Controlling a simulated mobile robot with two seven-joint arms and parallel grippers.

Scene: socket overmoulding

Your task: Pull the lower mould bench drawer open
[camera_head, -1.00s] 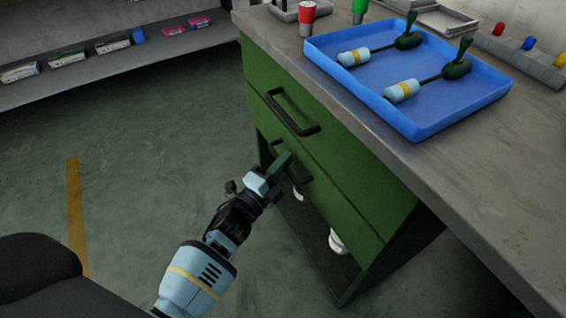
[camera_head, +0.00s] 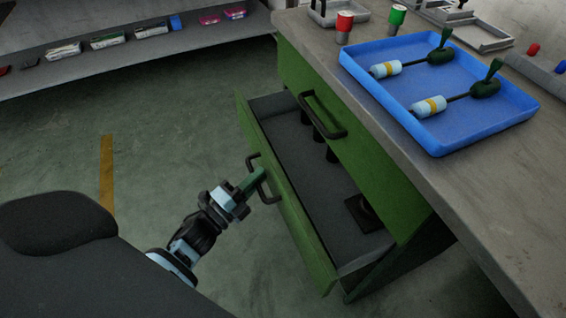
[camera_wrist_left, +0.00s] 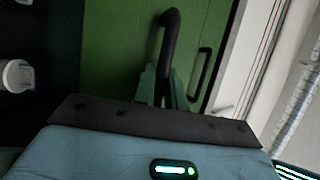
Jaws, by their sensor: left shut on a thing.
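The lower drawer (camera_head: 292,213) of the green bench stands well open, its grey inside showing from above. Several dark cylinders (camera_head: 318,140) stand at its back, and a dark flat square piece (camera_head: 363,214) lies near its right end. My left gripper (camera_head: 256,180) is shut on the drawer's black handle (camera_head: 270,192). In the left wrist view the fingers (camera_wrist_left: 166,88) close around the black handle (camera_wrist_left: 168,45) in front of the green drawer face. The upper drawer, with its own black handle (camera_head: 322,115), is shut. My right gripper is not in view.
On the grey bench top (camera_head: 440,190) sits a blue tray (camera_head: 440,145) with two tools. A shelf (camera_head: 130,50) with small boxes is at the back left. The floor left of the drawer is clear.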

